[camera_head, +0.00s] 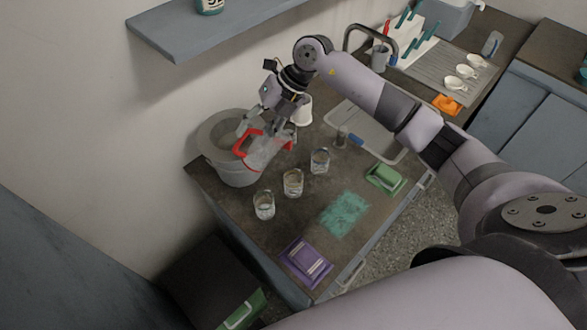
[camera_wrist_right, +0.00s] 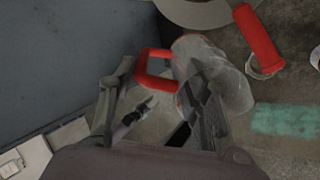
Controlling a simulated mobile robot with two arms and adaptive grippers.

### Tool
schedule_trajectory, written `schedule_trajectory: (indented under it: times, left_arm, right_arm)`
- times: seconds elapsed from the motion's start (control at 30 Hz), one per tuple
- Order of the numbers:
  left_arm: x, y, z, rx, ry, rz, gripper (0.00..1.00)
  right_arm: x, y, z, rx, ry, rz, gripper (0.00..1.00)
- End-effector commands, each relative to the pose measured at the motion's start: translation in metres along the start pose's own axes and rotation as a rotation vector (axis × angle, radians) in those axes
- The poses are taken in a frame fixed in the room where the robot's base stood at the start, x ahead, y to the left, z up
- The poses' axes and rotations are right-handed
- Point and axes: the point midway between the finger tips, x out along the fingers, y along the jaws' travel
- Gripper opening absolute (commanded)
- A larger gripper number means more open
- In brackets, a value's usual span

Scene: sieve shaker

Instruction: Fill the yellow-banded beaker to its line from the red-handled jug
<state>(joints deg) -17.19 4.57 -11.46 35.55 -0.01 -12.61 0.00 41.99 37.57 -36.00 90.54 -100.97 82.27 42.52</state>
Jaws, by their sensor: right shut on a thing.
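The clear red-handled jug (camera_head: 264,153) is by the grey tub near the wall end of the counter. Its red handle (camera_wrist_right: 158,70) and see-through body (camera_wrist_right: 222,80) show in the wrist view. My right gripper (camera_head: 268,124) is shut on the jug; the exact contact is hard to see. Three clear beakers, a front one (camera_head: 264,206), a middle one (camera_head: 293,183) and a rear one (camera_head: 320,161), stand upright in a row, apart from the jug. Their band colours and fill levels are too small to tell. My left gripper is out of view.
The grey tub (camera_head: 224,170) stands beside the jug. A white cup (camera_head: 303,110) is behind my gripper. A shelf (camera_head: 205,35) juts from the wall above.

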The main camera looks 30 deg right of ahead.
Motion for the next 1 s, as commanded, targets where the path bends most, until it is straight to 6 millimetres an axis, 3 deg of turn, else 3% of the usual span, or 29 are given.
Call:
schedule_trajectory:
  times: [0.03,0.33,0.6,1.0]
  left_arm:
    - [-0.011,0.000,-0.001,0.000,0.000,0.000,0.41]
    - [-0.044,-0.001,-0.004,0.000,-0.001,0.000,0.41]
    - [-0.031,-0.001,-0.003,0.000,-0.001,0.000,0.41]
    - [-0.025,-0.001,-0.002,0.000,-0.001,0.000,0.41]
  right_arm:
    - [0.000,0.011,-0.001,-0.006,0.002,-0.034,0.01]
    - [0.012,0.044,-0.001,-0.011,-0.006,-0.280,0.01]
    - [0.045,0.051,-0.001,-0.011,-0.009,-0.507,0.01]
    - [0.057,0.054,-0.002,-0.008,-0.010,-0.624,0.01]
